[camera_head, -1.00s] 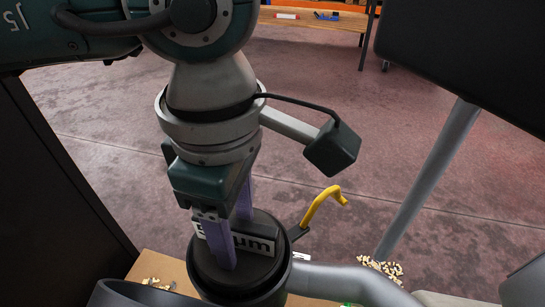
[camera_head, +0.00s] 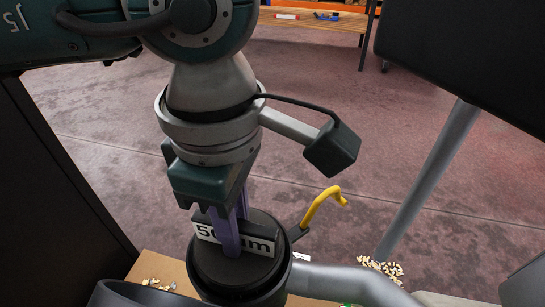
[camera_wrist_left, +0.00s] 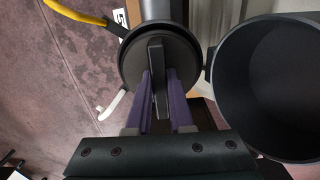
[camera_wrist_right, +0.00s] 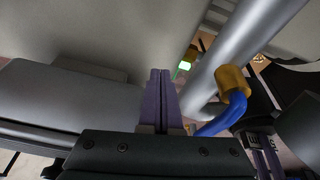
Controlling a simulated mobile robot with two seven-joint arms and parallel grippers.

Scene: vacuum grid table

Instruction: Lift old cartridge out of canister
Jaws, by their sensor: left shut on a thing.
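The old cartridge (camera_head: 212,257) is a dark round piece with an upright grip bar carrying a white "50 mm" label (camera_head: 262,245). It sits in the dark canister (camera_head: 245,298) at the bottom centre of the head view. In the left wrist view the cartridge's round top (camera_wrist_left: 133,62) shows inside the canister mouth. My left gripper (camera_head: 234,240) points down and is shut on the cartridge's grip bar (camera_wrist_left: 157,65), one purple finger on each side. My right gripper (camera_wrist_right: 160,78) shows only in the right wrist view; its fingers are together with nothing between them.
A dark open round container (camera_wrist_left: 272,80) stands close beside the canister. A yellow handle (camera_head: 322,203) sticks up right of the canister. A grey pipe (camera_head: 345,282) runs off to the right. Small pale pieces (camera_head: 380,267) lie at the lower right.

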